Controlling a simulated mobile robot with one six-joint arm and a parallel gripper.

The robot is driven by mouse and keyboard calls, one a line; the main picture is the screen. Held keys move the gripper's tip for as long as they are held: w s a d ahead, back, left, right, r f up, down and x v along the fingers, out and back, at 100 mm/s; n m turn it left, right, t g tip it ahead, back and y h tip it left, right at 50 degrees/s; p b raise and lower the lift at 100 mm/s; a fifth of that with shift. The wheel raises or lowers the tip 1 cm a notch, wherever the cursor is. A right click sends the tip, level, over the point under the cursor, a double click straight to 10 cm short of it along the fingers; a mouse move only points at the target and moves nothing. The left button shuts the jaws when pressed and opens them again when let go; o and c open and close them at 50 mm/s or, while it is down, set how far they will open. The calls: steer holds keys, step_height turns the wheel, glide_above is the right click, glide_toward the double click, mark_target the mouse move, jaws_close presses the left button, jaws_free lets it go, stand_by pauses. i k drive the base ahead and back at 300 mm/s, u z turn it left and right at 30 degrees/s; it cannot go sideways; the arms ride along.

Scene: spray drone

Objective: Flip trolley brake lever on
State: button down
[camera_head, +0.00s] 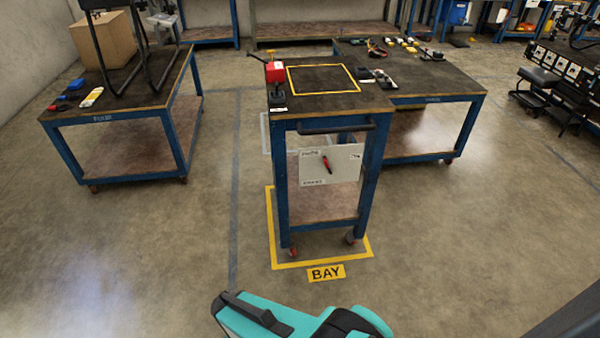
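The trolley (283,190) is a narrow blue-framed cart with a dark top, standing in the middle of the view. A white plate (345,170) is on its near side, below a dark handle bar (336,126). A small red lever (327,164) sits on the plate, tilted with its upper end to the left. The plate has small dark labels, too small to read. Teal and black parts of my arm show at the bottom edge, well short of the trolley. My gripper's fingers are not in view.
The trolley stands within a yellow floor outline by a BAY sign (326,273). A bench (118,117) stands at left, another (437,99) adjoins the trolley at right. A red item (275,72) sits on the trolley's top. Floor in front is clear.

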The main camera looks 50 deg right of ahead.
mark_target(326, 164)
steer(key=u, duration=1.1)
steer(key=i, duration=0.45)
steer(key=z, duration=0.1)
steer(key=k, duration=0.55)
steer(key=z, duration=0.2)
steer(key=i, duration=0.55)
steer(key=u, duration=0.05)
